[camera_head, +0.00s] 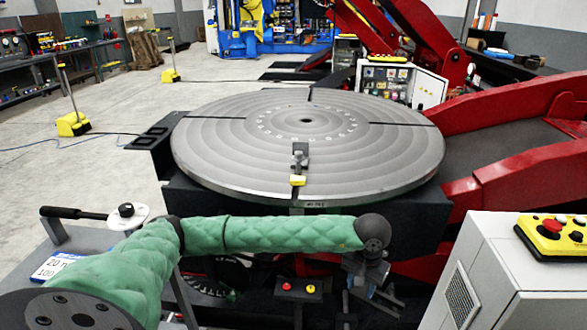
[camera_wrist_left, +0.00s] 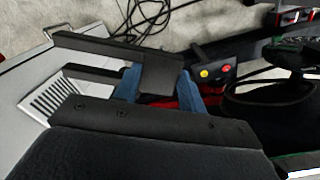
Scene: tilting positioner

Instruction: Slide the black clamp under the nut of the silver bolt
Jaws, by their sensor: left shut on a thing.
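My left gripper (camera_head: 372,280) is in front of the turntable and below its rim, at the end of my green-sleeved arm. In the left wrist view its blue fingers (camera_wrist_left: 130,84) are shut on the black clamp (camera_wrist_left: 158,72), a dark forked piece with two prongs pointing left. The clamp is held in the air, apart from the turntable. The silver bolt (camera_head: 298,158) stands small in the front slot of the turntable, by a dark block and a yellow block (camera_head: 297,180). Its nut is too small to make out. My right gripper is not in view.
The round grey turntable (camera_head: 230,150) has radial slots and sits on a dark base with red arms at right. A grey control cabinet (camera_head: 480,270) with a yellow button box (camera_head: 555,238) stands front right. A small red-and-yellow button panel (camera_head: 298,289) is below the rim.

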